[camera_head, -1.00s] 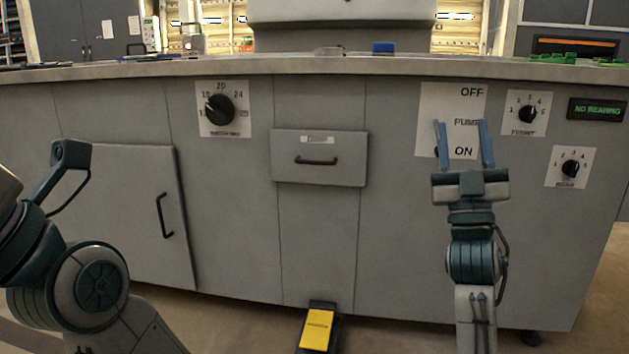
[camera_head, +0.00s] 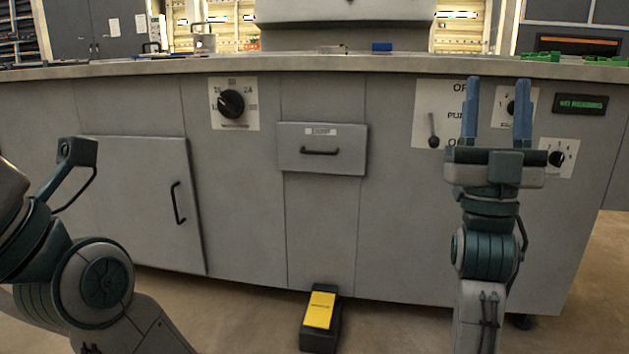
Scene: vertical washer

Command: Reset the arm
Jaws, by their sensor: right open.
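My right gripper (camera_head: 497,112) is open and empty, its two blue fingers pointing up in front of the right part of the grey washer cabinet (camera_head: 400,215). It partly hides the white pump switch panel (camera_head: 424,112) and the knob panel beside it. The pump lever (camera_head: 433,130) shows to the left of the fingers, near the lower end of its panel, apart from the gripper. My left arm comes in at the left edge; its gripper is outside the view.
The cabinet has a drawer (camera_head: 322,160), a door with a handle (camera_head: 150,205) and a dial (camera_head: 231,104). A yellow-topped foot pedal (camera_head: 320,310) stands on the floor in front. A "NO READING" display (camera_head: 580,104) is at right. Small items lie on the worktop.

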